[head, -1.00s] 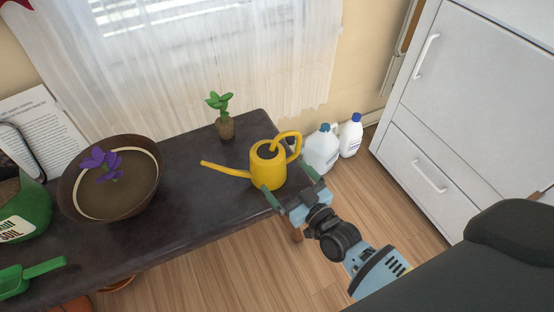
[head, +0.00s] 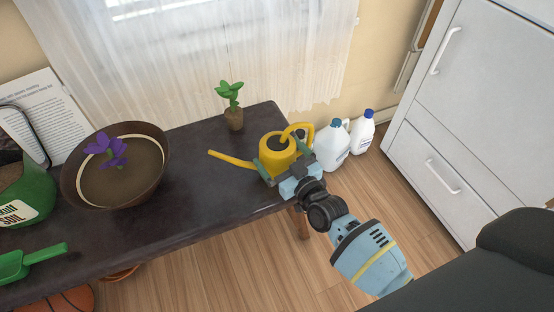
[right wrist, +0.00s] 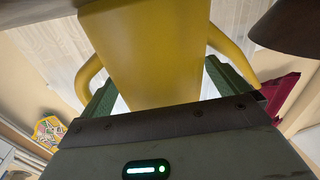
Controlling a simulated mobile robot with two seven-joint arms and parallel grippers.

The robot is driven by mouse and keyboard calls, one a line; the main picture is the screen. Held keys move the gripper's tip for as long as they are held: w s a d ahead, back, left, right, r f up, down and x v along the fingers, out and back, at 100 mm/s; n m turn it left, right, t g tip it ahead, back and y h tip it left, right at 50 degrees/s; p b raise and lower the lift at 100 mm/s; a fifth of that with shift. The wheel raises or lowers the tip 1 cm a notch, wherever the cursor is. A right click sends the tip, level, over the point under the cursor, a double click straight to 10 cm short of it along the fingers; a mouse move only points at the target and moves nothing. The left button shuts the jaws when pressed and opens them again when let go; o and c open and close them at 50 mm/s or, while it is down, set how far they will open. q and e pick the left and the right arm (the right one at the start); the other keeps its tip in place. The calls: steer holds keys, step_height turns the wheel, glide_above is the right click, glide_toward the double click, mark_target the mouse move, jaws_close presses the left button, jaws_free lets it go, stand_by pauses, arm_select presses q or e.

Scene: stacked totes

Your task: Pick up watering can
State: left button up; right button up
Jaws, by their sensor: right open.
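The yellow watering can (head: 277,152) stands upright at the right end of the dark bench, its spout pointing left and its handle to the right. My right gripper (head: 283,167) is at the can's front side, its green fingers spread to either side of the can body. In the right wrist view the can (right wrist: 150,50) fills the middle, between the two open fingers (right wrist: 160,90). I cannot tell whether a finger touches it. My left gripper is not in view.
The dark bench (head: 200,200) also holds a bowl with a purple flower (head: 75,190), a small potted plant (head: 233,118) and a green scoop (head: 30,262). White jugs (head: 331,150) stand on the floor behind the can. A white cabinet (head: 440,110) is at right.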

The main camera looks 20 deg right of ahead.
mark_target(280, 146)
steer(key=shift+w, duration=0.1)
steer(key=shift+c, duration=0.3)
steer(key=c, duration=1.4)
steer(key=shift+r, duration=0.25)
steer(key=shift+c, duration=0.8)
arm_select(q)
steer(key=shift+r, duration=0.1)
